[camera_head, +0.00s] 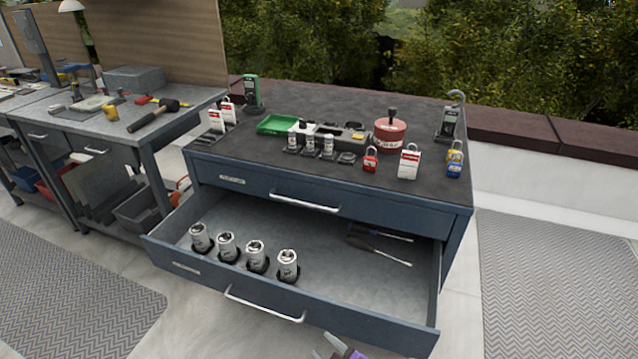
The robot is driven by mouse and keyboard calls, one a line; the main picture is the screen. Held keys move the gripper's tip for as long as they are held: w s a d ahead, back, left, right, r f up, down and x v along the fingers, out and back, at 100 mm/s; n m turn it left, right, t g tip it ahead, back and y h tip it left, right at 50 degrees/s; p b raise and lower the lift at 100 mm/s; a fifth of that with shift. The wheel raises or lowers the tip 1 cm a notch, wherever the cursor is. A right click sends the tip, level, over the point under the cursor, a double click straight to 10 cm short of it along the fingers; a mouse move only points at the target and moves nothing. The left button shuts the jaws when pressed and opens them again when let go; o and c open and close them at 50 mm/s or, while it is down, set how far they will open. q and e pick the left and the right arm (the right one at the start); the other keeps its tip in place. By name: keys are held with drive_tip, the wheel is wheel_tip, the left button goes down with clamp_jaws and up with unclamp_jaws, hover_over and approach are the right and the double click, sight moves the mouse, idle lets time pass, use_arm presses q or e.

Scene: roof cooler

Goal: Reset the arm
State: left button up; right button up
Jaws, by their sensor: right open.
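My right gripper (328,346) shows only in part at the bottom edge of the head view, with a purple part beside its pale fingers. It is open, and nothing shows between the fingers. It is in front of the open lower drawer (340,285) of the blue cabinet, below the drawer's handle (264,305) in the picture. My left gripper is not in view.
Several silver cylinders (288,265) stand in the drawer, with screwdrivers (380,249) at its back right. The cabinet top (290,97) holds padlocks, a green tray (277,124) and a red round case (390,136). A workbench (75,125) with tools stands left. Floor mats (545,285) lie either side.

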drive_tip(key=s+d+m+g+h, duration=0.55)
drive_tip(key=s+d+m, duration=0.75)
drive_tip(key=s+d, duration=0.35)
use_arm(q)
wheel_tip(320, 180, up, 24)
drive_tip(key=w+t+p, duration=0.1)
drive_tip(key=p, duration=1.9)
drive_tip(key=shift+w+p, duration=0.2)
drive_tip(key=shift+p, duration=0.2)
use_arm(e)
wheel_tip(320, 180, up, 23)
drive_tip(key=w+t, duration=0.1)
drive_tip(key=w, duration=0.1)
drive_tip(key=shift+w+a+r+n, duration=0.15)
drive_tip(key=shift+w+a+n, duration=0.05)
drive_tip(key=shift+n, duration=0.1)
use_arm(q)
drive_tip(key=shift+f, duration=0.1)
use_arm(e)
drive_tip(key=shift+o, duration=0.2)
